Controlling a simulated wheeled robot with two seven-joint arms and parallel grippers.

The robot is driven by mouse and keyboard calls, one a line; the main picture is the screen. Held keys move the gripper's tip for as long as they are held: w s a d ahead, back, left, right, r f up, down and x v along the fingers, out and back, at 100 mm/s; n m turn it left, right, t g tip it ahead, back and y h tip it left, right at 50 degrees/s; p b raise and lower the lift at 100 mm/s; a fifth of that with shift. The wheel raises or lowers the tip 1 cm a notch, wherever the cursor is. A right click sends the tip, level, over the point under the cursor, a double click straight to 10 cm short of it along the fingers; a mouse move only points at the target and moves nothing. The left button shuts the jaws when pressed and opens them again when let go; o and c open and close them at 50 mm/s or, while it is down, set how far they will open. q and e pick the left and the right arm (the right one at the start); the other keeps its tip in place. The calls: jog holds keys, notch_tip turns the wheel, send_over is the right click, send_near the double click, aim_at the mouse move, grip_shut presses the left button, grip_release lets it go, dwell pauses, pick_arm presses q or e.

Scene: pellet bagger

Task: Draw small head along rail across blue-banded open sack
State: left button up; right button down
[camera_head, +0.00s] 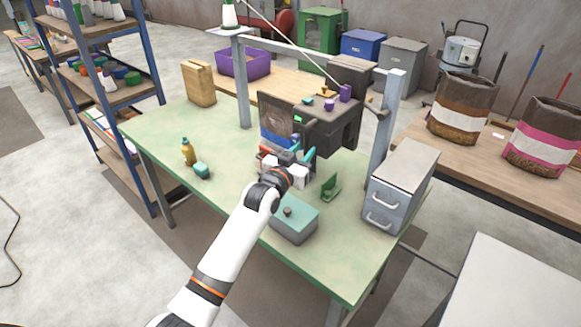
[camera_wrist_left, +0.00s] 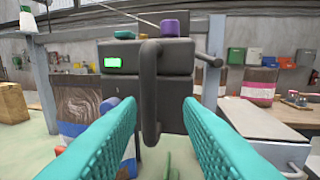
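The small head (camera_head: 333,120) is a dark grey block with a green display, and it hangs at the right end of the sack. It fills the middle of the left wrist view (camera_wrist_left: 178,57), with a grey loop handle (camera_wrist_left: 151,90) in front. The blue-banded sack (camera_head: 275,122) stands upright left of the head; the wrist view shows it too (camera_wrist_left: 82,92). A grey rail (camera_head: 300,55) spans two posts. My left gripper (camera_head: 297,155) is open, teal fingers on either side of the handle in the wrist view (camera_wrist_left: 160,104). I see no contact. My right gripper is out of view.
A teal-lidded box (camera_head: 294,218), a green bracket (camera_head: 330,187) and a grey drawer unit (camera_head: 400,185) stand near my left arm. A yellow bottle (camera_head: 188,152) stands at left. The table's left part is mostly clear. A post (camera_head: 386,130) stands right of the head.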

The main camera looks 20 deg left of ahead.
pick_arm(q)
jog(key=s+a+b, duration=0.1)
jog(key=s, duration=0.6)
